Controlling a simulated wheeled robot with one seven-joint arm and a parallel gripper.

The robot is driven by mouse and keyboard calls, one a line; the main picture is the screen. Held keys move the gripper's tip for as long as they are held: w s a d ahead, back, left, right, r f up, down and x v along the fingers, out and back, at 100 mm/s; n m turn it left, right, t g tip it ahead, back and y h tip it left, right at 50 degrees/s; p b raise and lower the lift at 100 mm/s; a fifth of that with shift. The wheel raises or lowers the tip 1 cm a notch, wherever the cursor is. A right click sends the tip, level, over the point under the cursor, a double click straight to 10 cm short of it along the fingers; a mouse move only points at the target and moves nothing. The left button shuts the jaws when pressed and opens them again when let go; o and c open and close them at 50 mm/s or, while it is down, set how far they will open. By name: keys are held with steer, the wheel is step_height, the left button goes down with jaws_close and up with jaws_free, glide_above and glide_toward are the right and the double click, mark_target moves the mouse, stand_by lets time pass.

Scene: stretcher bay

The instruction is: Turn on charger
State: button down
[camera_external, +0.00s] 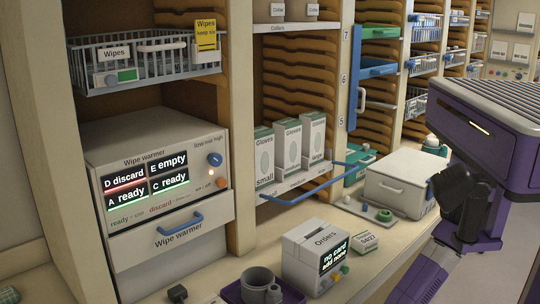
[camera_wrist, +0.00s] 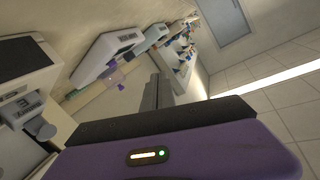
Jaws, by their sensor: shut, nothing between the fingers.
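I cannot make out with certainty which thing is the charger; no label with that word is readable in either view. In the wrist view, a pale device with a dark top (camera_wrist: 25,75) and a grey knob-like part (camera_wrist: 43,129) stands at the left edge. A white, grey-faced unit (camera_wrist: 108,47) is farther off at the upper middle. My gripper (camera_wrist: 158,82) shows in the wrist view with its narrow dark fingers together and empty. The fingers appear apart from both devices. My purple arm fills the right of the external view, where the fingers are out of sight.
The external view shows a wipe warmer (camera_external: 140,145) with a blue-handled drawer (camera_external: 180,226), and an orders box (camera_external: 312,250) on the counter. Glove boxes (camera_external: 288,145) stand in a bay. A white lidded box (camera_external: 397,180) sits near my arm. Open floor (camera_wrist: 285,115) lies right in the wrist view.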

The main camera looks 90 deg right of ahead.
steer(key=w+d+r+m+g+h+p, duration=0.2)
steer(key=d+r+m+h+p, duration=0.15)
steer(key=d, duration=0.65)
steer(key=w+d+r+m+g+h+p, duration=0.1)
steer(key=d+r+m+g+h+p, duration=0.25)
steer(key=d, duration=0.75)
steer(key=s+d+r+m+g+h+p, duration=0.2)
steer(key=s+d+g, duration=0.5)
steer(key=s, duration=0.5)
steer(key=shift+s+d+m+g, duration=0.35)
steer(key=shift+m, duration=0.05)
steer(key=p+x, duration=0.2)
steer(key=x, duration=1.2)
steer(key=shift+w, duration=0.1)
